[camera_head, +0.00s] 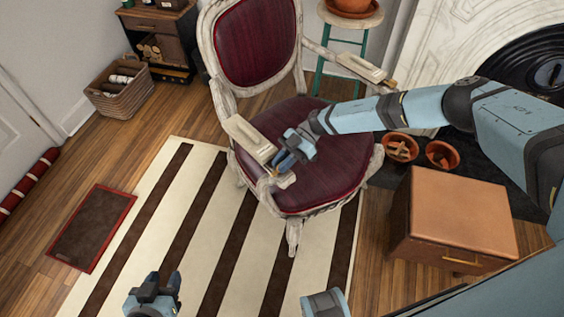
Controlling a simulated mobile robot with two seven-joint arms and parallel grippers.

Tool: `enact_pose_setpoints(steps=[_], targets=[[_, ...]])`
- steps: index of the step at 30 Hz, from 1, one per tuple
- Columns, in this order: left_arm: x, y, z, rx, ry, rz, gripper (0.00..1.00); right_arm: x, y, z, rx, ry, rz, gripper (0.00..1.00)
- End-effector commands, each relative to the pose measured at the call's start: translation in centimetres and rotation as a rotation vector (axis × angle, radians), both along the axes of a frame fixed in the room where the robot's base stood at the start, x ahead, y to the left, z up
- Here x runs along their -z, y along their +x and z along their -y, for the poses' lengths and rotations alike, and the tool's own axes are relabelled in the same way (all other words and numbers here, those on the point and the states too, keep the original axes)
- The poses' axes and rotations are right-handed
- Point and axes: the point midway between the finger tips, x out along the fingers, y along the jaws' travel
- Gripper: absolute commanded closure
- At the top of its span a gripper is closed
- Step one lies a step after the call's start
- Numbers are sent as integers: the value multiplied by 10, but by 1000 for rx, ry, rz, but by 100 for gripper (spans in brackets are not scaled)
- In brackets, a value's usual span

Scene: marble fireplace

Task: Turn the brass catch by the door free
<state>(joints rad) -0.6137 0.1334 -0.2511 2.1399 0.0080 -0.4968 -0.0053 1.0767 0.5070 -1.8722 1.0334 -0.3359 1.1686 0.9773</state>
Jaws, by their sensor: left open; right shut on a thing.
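I see no brass catch by the white door (16,135) at the left edge; only a lower part of that door is in view. My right gripper (284,164) is shut at the front end of the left arm of the red-seated chair (325,165). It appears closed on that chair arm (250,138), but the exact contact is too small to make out. My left gripper (162,284) is open and empty, low over the striped rug, far from the door.
A red roll (28,185) lies along the door's foot. A dark red-edged mat (92,228) lies before it, beside the striped rug (205,235). A basket (112,100) stands by the wall. A brown box-like stool (455,215) stands at the right, near two terracotta pots (441,155).

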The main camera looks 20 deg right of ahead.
Motion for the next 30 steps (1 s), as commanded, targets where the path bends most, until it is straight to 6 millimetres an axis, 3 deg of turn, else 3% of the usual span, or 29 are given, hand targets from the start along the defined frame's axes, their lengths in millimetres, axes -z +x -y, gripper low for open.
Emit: enact_pose_setpoints(steps=[1,2,4,17,30], targets=[[0,0,0,0,0,0,57,-1,-1,-2,-3,3,0,100],[0,0,0,0,0,0,57,-1,-1,-2,-3,3,0,81],[0,0,0,0,0,0,57,-1,-1,-2,-2,3,-1,65],[0,0,0,0,-1,0,57,-4,4,9,1,1,1,64],[2,0,0,0,-1,-1,57,-40,41,87,1,2,1,64]])
